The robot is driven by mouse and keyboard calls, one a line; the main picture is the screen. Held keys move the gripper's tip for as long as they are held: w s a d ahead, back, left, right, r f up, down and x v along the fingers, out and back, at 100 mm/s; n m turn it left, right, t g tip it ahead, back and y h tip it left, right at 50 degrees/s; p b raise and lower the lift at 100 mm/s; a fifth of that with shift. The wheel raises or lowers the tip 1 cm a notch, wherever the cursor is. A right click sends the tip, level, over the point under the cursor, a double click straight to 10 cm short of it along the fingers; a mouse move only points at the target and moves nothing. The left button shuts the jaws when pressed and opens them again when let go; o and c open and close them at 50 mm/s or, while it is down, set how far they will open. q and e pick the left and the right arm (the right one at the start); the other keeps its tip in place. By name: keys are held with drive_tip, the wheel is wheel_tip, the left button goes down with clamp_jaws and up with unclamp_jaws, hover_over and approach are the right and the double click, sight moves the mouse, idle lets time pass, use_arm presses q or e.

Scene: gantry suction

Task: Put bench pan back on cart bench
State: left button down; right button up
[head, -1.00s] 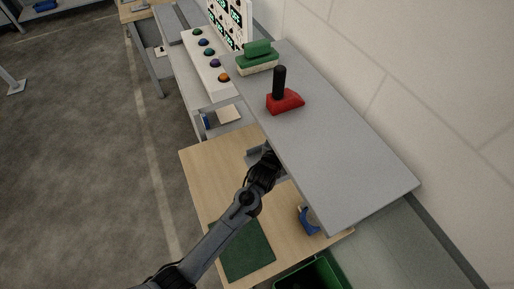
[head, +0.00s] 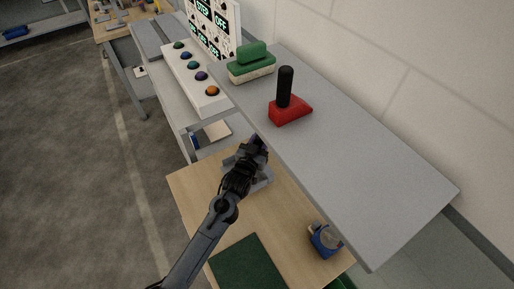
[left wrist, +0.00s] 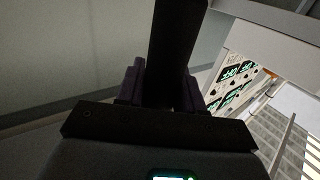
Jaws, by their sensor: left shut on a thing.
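My left gripper (head: 258,145) is above the wooden bench top (head: 290,215), beside the left edge of the grey shelf. In the left wrist view its purple-tinted fingers (left wrist: 160,85) are shut on a dark, bar-like handle (left wrist: 177,40). Whether this handle belongs to the pan is unclear. A grey piece (head: 263,180) shows just under the gripper, partly hidden by it; I cannot tell if it is held or rests on the bench. A red pan-like thing with an upright black handle (head: 290,110) stands on the grey shelf (head: 350,150). My right gripper is out of view.
A green brush-like block (head: 252,65) sits behind the red thing. Coloured buttons on a white box (head: 195,75) and a display panel (head: 213,25) stand at the back. A blue dispenser-like item (head: 325,240) and a green mat (head: 248,265) lie on the bench. The shelf's front is clear.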

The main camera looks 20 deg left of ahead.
use_arm(q)
drive_tip(key=shift+d+f+b, duration=0.2)
drive_tip(key=shift+f+b, duration=0.25)
drive_tip(key=shift+b, duration=0.05)
wheel_tip(320, 180, down, 3)
drive_tip(key=b, duration=0.3)
drive_tip(key=shift+r, duration=0.1)
drive_tip(key=shift+f, duration=0.2)
drive_tip(key=c, duration=0.7)
unclamp_jaws()
drive_tip(key=shift+f, duration=0.1)
